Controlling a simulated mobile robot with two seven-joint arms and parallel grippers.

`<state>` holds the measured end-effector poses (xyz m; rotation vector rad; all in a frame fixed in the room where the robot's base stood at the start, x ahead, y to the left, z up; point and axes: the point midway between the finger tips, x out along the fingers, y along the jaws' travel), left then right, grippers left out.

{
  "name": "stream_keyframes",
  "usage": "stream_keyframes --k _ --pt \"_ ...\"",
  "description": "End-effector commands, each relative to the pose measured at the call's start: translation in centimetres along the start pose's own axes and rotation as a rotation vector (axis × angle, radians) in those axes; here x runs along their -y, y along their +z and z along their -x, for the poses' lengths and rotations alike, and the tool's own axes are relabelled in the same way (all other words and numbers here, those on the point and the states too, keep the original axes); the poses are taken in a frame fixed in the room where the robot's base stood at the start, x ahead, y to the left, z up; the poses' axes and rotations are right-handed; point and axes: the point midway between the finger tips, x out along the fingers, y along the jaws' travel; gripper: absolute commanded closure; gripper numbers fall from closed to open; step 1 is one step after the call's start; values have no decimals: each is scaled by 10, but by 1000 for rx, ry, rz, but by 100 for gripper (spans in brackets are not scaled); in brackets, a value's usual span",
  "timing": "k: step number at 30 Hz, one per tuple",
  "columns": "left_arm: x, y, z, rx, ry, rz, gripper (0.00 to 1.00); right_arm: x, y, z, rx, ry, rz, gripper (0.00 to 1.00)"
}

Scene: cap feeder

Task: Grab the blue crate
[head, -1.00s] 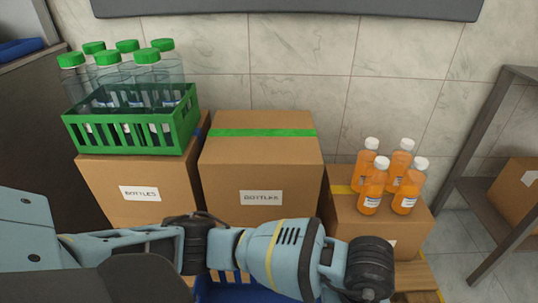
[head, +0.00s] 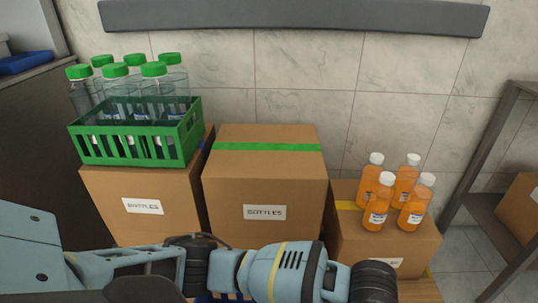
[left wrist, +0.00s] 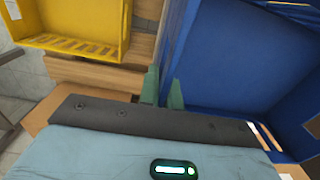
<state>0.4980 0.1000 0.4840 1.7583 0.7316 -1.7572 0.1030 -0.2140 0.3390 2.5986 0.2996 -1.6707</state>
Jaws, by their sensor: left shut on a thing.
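In the left wrist view, the blue crate (left wrist: 225,62) fills the right side, with its open inside and near wall showing. My left gripper (left wrist: 163,84) has its two greenish fingers closed on the crate's wall at its left edge. In the head view only a thin bit of blue (head: 212,298) shows at the bottom edge, behind my left arm. That arm reaches across the bottom of the head view, and its gripper is out of frame there. My right gripper is in neither view.
A yellow crate (left wrist: 88,50) lies on the wooden surface beside the blue one. A green crate (head: 130,150) of bottles stands on the left carton (head: 110,190). A middle carton (head: 265,185) and orange bottles (head: 377,210) on a right carton stand against the wall. A shelf (head: 490,205) is at right.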

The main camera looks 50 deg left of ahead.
Motion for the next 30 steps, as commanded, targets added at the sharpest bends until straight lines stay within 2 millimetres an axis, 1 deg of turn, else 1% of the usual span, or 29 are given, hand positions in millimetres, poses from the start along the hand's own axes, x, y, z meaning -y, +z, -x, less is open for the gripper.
stream_keyframes --k 13,22,30 --pt "0 0 0 0 0 0 100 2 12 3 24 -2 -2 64" --pt "0 0 0 0 -1 0 100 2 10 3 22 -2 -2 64" --pt "0 0 0 0 -1 0 100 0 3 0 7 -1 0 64"
